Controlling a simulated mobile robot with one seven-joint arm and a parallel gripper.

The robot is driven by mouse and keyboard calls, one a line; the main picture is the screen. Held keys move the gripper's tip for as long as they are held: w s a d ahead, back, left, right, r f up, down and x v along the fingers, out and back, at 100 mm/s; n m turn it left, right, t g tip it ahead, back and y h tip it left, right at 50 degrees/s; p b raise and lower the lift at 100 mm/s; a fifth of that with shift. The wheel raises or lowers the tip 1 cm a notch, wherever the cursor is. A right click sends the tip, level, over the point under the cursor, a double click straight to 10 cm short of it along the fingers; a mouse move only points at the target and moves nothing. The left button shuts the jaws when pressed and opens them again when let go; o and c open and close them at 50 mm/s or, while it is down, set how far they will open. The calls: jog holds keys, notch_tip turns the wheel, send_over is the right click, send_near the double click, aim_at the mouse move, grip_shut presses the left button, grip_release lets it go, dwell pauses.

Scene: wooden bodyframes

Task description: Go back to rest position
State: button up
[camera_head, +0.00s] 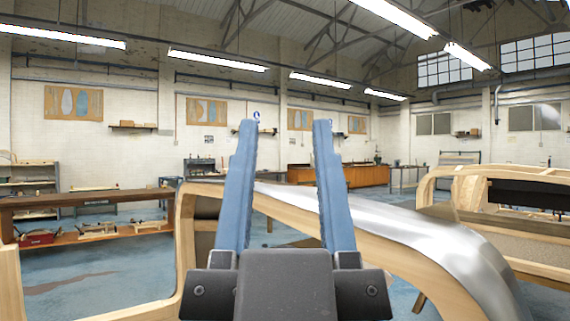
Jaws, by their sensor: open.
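My gripper (285,125) is in the lower middle of the view. Its two long blue fingers point up and away from the dark grey palm, and they stand wide apart. Nothing is between the fingers. Through the gap I see the far wall, the cabinets and part of the wooden bodyframe (395,232). The gripper hides part of that frame; I cannot tell how far the two are apart.
The bodyframe with a shiny metal panel (430,238) fills the near middle and right. Another wooden frame (530,180) stands at the right. A long dark-topped workbench (90,198) is at the left. An orange cabinet (360,175) stands far back. Blue floor (100,265) shows at the left.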

notch_tip(320, 180, up, 11)
jog(key=p, duration=1)
jog(key=shift+p, duration=0.4)
jog(key=shift+f, duration=0.1)
